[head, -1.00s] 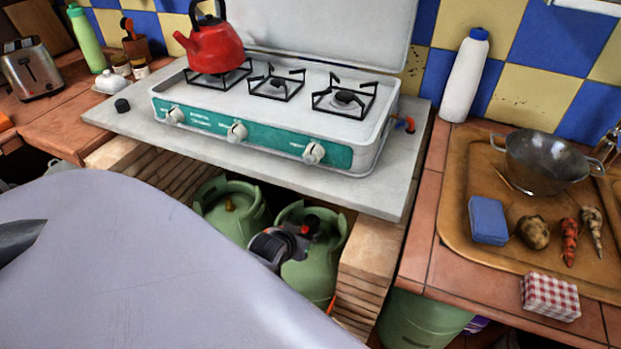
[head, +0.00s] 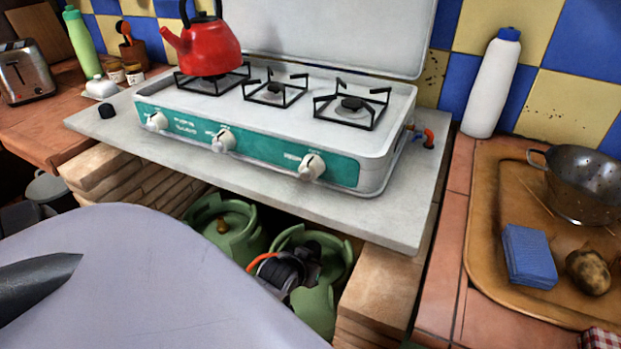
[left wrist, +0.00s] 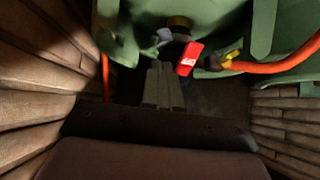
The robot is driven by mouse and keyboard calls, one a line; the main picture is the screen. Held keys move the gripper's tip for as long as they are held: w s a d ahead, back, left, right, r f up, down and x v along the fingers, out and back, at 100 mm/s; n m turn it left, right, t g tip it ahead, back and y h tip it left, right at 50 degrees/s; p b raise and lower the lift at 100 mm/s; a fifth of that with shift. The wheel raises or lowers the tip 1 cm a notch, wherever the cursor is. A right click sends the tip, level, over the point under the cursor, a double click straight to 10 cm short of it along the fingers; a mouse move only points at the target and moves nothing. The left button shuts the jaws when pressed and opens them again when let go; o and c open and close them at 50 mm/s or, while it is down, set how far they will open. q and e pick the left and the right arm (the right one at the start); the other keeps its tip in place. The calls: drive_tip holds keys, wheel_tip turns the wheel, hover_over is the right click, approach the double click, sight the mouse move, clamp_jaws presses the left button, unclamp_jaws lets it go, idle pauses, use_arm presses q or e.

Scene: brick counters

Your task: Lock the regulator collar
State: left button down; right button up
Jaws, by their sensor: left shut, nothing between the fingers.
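Two green gas cylinders stand under the stove counter: a left one (head: 245,245) with a brass-coloured valve, and a right one (head: 318,308). Dark parts with an orange line cover the right one's top in the head view; I cannot tell its regulator apart there. In the left wrist view, the green cylinder collar (left wrist: 128,30) is close in front. A red tab (left wrist: 190,57) hangs below the brass-coloured valve (left wrist: 179,22), beside a yellow fitting (left wrist: 229,58) on an orange hose (left wrist: 290,60). My left gripper (left wrist: 162,68) is shut and empty, just below and left of the red tab. Contact is unclear.
Brick walls (left wrist: 35,85) flank the cylinder bay closely on both sides. The stone slab (head: 395,215) with the white stove (head: 250,150) overhangs it. A red kettle (head: 208,48) sits on the left burner. A wooden tray (head: 485,220) lies at right.

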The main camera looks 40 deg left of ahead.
use_arm(q)
drive_tip(key=shift+s+f+b, duration=0.2)
drive_tip(key=shift+f+b, duration=1.4)
drive_tip(key=shift+f, duration=0.15)
drive_tip(key=shift+f, duration=1.1)
